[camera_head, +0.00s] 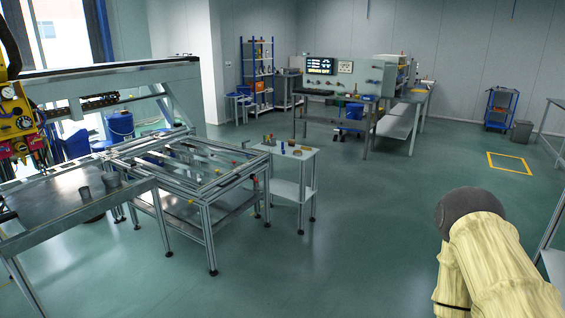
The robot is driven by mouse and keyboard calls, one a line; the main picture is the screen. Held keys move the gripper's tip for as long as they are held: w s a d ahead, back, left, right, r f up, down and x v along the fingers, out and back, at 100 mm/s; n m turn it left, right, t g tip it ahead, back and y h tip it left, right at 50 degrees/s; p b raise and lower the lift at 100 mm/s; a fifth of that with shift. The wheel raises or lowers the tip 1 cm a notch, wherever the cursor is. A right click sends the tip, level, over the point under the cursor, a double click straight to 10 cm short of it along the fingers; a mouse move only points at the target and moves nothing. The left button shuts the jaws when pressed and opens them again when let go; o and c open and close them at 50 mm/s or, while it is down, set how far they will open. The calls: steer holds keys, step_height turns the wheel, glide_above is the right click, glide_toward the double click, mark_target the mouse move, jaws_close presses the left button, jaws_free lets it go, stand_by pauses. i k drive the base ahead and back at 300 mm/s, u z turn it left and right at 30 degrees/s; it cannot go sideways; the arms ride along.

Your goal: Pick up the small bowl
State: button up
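I cannot make out a small bowl for certain. A small white table (286,149) left of the picture's middle bears several tiny items. One is a low, round brownish thing (297,153) near its front edge, which could be a bowl; it is too small to tell. My arm shows at the lower right, in a cream sleeve with a dark rounded part. My gripper is not in view, and nothing shows whether it holds anything.
A metal-frame fixture (208,215) stands left of the small table. A workbench with panels (335,90) and a shelf rack (258,66) stand farther back. Green floor is clear right of the table.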

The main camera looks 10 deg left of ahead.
mark_target(112, 180)
steer(key=u, duration=0.1)
steer(key=i, duration=1.8)
steer(key=u, duration=0.9)
steer(key=i, duration=1.8)
steer(key=u, duration=1.45)
steer(key=i, duration=0.95)
steer(key=u, duration=0.35)
